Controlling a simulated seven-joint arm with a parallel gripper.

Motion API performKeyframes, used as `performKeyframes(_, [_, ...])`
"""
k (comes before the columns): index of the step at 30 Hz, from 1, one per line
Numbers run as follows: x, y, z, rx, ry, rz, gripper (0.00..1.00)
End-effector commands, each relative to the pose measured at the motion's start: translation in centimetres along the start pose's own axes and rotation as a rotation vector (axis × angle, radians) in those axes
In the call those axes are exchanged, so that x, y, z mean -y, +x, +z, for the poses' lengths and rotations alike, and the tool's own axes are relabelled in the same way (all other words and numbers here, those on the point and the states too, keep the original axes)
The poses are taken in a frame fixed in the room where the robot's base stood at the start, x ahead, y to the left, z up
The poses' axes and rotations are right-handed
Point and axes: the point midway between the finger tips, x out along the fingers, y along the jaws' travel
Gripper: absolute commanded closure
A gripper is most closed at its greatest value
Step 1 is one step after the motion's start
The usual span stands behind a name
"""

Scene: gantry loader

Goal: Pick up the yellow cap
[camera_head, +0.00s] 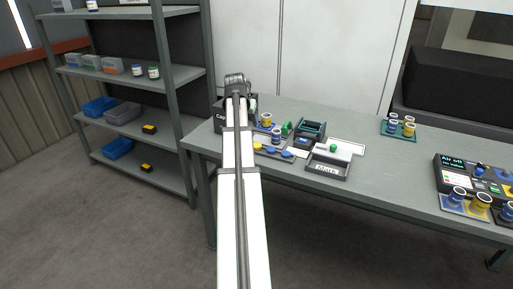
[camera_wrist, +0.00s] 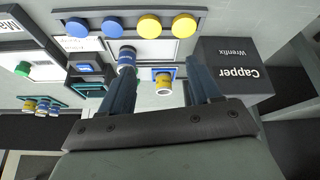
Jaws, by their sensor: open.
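Two yellow caps, one in the middle right (camera_wrist: 149,26) and one at the right end (camera_wrist: 184,25), sit in a row with two blue caps (camera_wrist: 112,26) along a tray at the top of the wrist view. In the head view one yellow cap (camera_head: 257,146) shows beside my arm, with blue caps (camera_head: 286,154) to its right. My gripper (camera_wrist: 160,68) is open and empty, its two dark blue fingers apart. A yellow-banded jar (camera_wrist: 163,83) appears between the fingers, and a blue-banded jar (camera_wrist: 126,60) near the left one. In the head view my arm hides the gripper.
The black Capper box (camera_wrist: 235,70) stands right of the fingers. The Mark unit (camera_head: 327,168) with a green cap (camera_head: 333,148) stands right of the cap tray. More jars (camera_head: 409,128) and a control panel (camera_head: 470,172) are farther right. The bench between is clear.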

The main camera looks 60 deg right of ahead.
Motion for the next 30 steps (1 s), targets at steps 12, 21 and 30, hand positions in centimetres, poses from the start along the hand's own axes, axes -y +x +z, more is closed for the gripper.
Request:
performKeyframes(12, [-1.1, 0.5, 1.3, 0.069, 0.267, 0.07, 0.37])
performKeyframes(21, [-1.3, 4.6, 1.6, 0.07, 0.269, 0.07, 0.37])
performKeyframes(30, [-1.5, 8.2, 1.7, 0.068, 0.269, 0.068, 0.37])
